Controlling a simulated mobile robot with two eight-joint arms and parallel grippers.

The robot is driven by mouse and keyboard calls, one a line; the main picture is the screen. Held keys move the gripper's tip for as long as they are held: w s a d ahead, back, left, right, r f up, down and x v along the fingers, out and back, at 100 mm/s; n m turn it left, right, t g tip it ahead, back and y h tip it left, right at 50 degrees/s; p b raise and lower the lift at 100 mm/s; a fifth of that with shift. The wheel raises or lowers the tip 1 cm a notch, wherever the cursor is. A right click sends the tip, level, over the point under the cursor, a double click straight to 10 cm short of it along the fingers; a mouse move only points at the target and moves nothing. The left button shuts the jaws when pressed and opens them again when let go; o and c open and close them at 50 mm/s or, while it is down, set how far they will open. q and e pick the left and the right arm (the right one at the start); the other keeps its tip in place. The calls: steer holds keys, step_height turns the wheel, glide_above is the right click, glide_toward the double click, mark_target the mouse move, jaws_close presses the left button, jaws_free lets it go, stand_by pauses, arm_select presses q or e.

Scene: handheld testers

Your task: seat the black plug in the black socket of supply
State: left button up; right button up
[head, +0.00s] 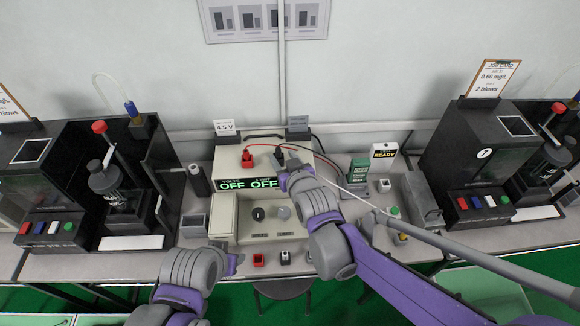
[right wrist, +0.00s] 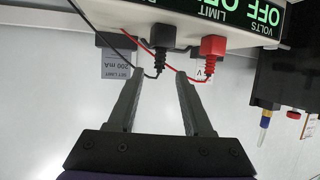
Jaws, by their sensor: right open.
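The beige supply (head: 230,160) stands at the middle of the bench, its green displays reading OFF. The black plug (right wrist: 170,37) sits at the supply's face beside the red plug (right wrist: 212,47), its lead hanging from it; its socket is hidden behind it, and I cannot tell how deep it sits. In the head view the black plug (head: 279,152) and red plug (head: 247,159) show on the supply's top. My right gripper (right wrist: 158,76) is open and empty, its fingertips just short of the black plug. My left gripper (head: 235,261) is low, in front of the supply; its jaws are unclear.
Dark tester stations stand left (head: 127,190) and right (head: 470,160). A green meter (head: 360,170) and a grey bin (head: 424,201) are right of the supply. Small red (head: 258,260) and black-and-white blocks lie at the bench's front edge. Black and red leads run behind the supply.

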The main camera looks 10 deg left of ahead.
steer(key=s+d+f+m+g+h, duration=0.2)
steer(key=s+d+g+h, duration=0.1)
steer(key=s+d, duration=0.9)
steer(key=s+d+f+m+g+h+p, duration=0.1)
steer(key=s+d+f+m+g+h, duration=0.2)
steer(key=s+d, duration=0.9)
steer(key=shift+s+d+g, duration=0.3)
steer(key=shift+d+g, duration=0.1)
steer(key=shift+d, duration=0.75)
